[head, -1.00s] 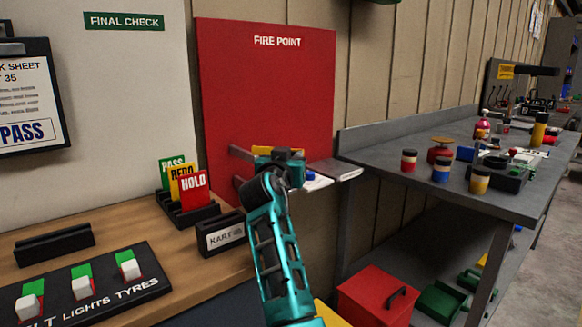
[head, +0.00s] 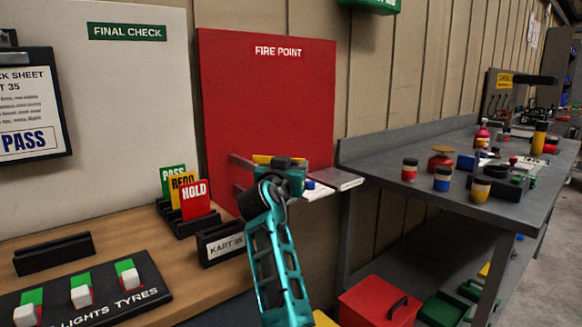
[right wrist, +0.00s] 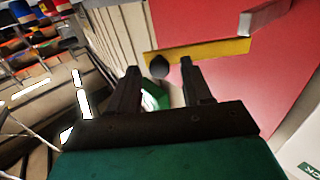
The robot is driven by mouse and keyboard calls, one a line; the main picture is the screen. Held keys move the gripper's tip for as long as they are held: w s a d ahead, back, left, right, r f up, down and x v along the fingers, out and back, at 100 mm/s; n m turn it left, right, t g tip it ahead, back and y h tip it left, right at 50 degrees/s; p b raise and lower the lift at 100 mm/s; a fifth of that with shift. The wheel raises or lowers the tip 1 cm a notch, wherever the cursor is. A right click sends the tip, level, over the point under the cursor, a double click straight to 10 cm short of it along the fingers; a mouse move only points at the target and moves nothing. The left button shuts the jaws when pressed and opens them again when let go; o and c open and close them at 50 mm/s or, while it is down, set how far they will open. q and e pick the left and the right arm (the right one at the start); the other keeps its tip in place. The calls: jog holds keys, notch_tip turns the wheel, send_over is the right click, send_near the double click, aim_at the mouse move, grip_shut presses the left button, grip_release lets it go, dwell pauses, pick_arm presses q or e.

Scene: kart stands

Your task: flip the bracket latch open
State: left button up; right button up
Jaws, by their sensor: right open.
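The bracket latch is a yellow bar (head: 263,159) across the grey bracket on the red FIRE POINT board (head: 265,95). In the right wrist view the yellow bar (right wrist: 225,48) spans in front of the red board, with a round black knob (right wrist: 159,66) near its left end. My right gripper (head: 287,162) hides part of the bar in the head view. In the right wrist view its two dark fingers (right wrist: 160,78) are apart, with the knob seen between their tips. Whether they touch it I cannot tell. My left gripper is not in view.
A wooden counter (head: 130,232) with card holders and switches is at left. A grey workbench (head: 400,194) with jars is at right, with a red box (head: 375,302) low down.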

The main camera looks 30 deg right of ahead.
notch_tip(320, 180, up, 20)
jog(key=p, duration=0.3)
jog(key=shift+p, duration=0.35)
